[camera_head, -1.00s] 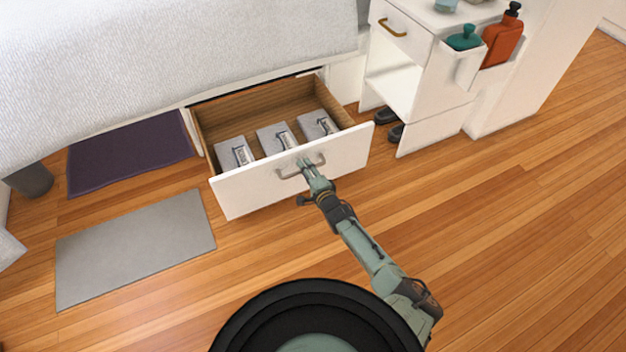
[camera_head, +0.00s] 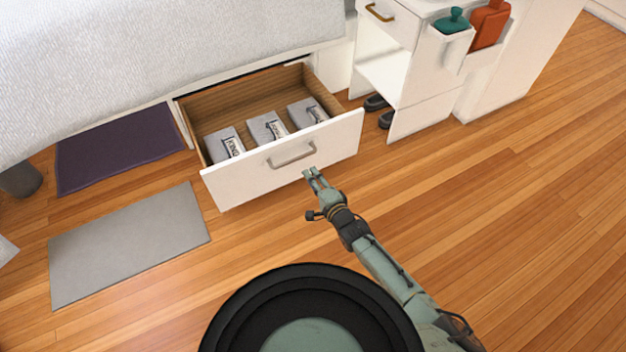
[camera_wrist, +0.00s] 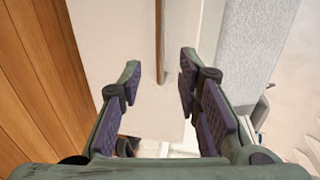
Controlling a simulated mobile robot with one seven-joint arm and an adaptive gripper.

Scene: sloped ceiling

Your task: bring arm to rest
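My gripper (camera_head: 312,172) is in front of the open under-bed drawer (camera_head: 235,187), just right of and slightly below its handle (camera_head: 291,156). In the wrist view my gripper (camera_wrist: 160,75) has its two fingers apart with nothing between them. The drawer front and the bar-like handle (camera_wrist: 160,40) show ahead of the fingertips there. The gripper appears clear of the handle. My arm stretches from the lower right of the head view up to the drawer.
Three grey packages (camera_head: 268,128) lie in the drawer. A white nightstand (camera_head: 425,80) with dark shoes (camera_head: 385,112) beside it stands to the right. A grey mat (camera_head: 130,245) and a purple mat (camera_head: 118,148) lie at left. Wooden floor (camera_head: 500,230) is clear at right.

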